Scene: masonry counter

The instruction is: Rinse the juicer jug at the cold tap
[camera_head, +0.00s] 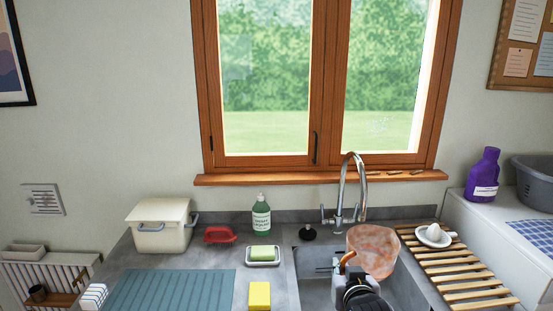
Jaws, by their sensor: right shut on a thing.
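The juicer jug (375,250), stained with orange-red blotches, is over the sink basin (316,285), below and slightly right of the tap spout. My right gripper (346,264) is shut on the jug at its orange handle on the left side. The tap (346,185) is chrome with a tall curved spout and small handles at its base; which one is cold I cannot tell. No water stream shows from the spout. The jug's inside is hard to make out. My left gripper is not in view.
A slatted wooden rack (455,268) with a white dish (433,238) lies right of the sink. A black plug (308,233) sits behind the basin.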

